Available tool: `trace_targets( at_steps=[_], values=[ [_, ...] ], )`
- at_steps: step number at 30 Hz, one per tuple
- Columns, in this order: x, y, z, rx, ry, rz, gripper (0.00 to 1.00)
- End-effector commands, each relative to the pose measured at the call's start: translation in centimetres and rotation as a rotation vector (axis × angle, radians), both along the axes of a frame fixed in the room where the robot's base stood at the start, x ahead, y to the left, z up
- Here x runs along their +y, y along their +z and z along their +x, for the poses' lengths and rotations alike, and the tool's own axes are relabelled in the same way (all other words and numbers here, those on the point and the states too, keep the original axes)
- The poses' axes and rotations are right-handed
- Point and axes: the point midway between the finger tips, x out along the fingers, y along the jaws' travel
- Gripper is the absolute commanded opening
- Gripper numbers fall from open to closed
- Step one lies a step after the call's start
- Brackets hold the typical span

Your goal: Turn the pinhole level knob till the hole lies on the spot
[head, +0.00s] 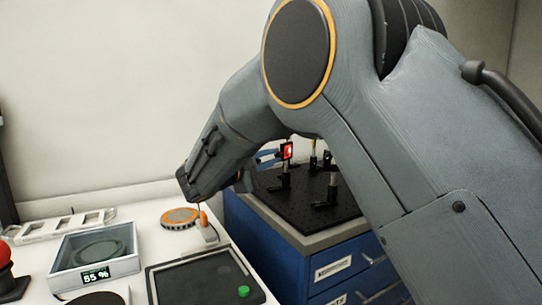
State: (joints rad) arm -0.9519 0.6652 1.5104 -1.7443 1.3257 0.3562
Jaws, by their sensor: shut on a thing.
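The pinhole mount shows as a small dark-framed plate with a bright red glow (287,151), on a post on the black optical breadboard (325,224). The hole and the spot are too small to tell apart. My forearm comes down from the upper right and hides most of my wrist. Small bluish jaw parts of my gripper (267,156) show just left of the red plate, close against it. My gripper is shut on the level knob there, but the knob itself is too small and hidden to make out.
More posts with optics (329,178) stand close right of the plate. The breadboard tops a blue drawer cabinet (344,267). On the white bench at left are a display box reading 55 % (97,274), an orange-rimmed disc (179,218) and a dark tray (200,281).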

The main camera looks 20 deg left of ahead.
Motion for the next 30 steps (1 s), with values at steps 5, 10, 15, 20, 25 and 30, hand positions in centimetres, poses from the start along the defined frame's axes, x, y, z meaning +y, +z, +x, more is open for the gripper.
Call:
trace_targets(
  at_steps=[5,10,15,20,25,30],
  values=[
    [0.09,0.18,-0.03,0.053,0.003,-0.16,0.0],
    [0.1,0.15,-0.02,0.103,0.003,-0.314,0.0],
    [0.08,0.21,-0.02,0.153,0.003,-0.466,0.0],
    [0.05,0.15,-0.02,0.201,0.003,-0.611,0.0],
    [0.03,0.19,-0.03,0.252,0.002,-0.765,0.0],
    [0.03,0.16,-0.04,0.302,0.002,-0.918,0.0]
  ],
)
